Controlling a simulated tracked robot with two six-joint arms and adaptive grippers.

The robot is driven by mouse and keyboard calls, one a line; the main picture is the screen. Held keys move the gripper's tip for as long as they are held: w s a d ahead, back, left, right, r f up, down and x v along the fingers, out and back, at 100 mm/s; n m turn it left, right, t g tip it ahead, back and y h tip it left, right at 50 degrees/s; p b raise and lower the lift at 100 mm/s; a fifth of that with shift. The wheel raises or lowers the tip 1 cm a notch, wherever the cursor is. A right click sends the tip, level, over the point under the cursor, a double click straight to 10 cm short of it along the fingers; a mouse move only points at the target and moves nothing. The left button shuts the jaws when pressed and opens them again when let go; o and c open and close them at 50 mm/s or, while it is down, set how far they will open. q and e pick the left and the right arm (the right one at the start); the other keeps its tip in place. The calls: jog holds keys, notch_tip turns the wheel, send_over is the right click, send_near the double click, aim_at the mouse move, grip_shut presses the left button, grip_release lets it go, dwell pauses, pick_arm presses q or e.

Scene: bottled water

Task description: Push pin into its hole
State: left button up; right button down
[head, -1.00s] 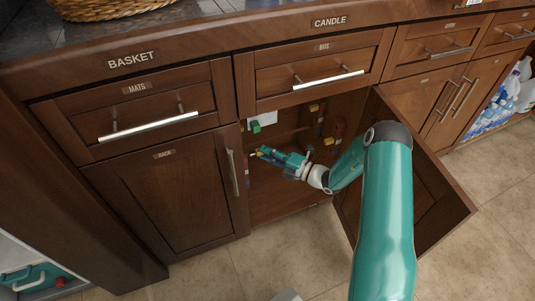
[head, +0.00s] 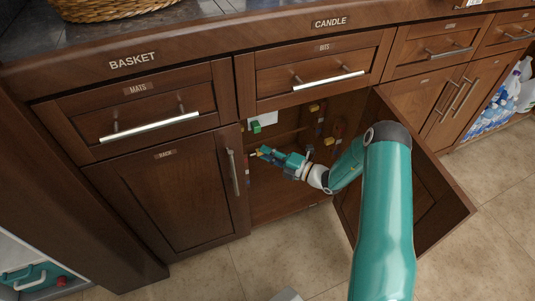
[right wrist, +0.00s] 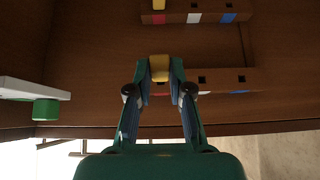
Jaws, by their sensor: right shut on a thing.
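My right gripper (head: 267,153) reaches into the open cabinet under the drawer marked BITS. In the right wrist view the right gripper (right wrist: 160,72) is shut on a yellow pin (right wrist: 160,66). The pin is at a brown strip (right wrist: 222,80) with square dark holes and coloured marks below them. The fingers hide the pin's far end, so I cannot tell how deep it sits. A second strip (right wrist: 215,8) with red, white and blue marks runs above, with another yellow piece (right wrist: 158,5) at it. My left gripper is not in view.
A white panel (right wrist: 22,90) with a green knob (right wrist: 46,109) is left of the gripper; the green knob also shows in the head view (head: 256,127). The open cabinet door (head: 425,190) stands to the right of my arm.

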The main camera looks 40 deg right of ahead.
jog(key=shift+w+a+p, duration=0.2)
jog(key=shift+a+p, duration=0.1)
jog(key=shift+a, duration=0.5)
jog(key=shift+w+a+p, duration=0.2)
jog(key=shift+a+p, duration=0.05)
jog(key=shift+a, duration=0.55)
jog(key=c, duration=1)
grip_release()
send_near(253, 155)
jog(key=v, duration=0.4)
jog(key=shift+w+d, duration=0.1)
jog(key=shift+d, duration=0.05)
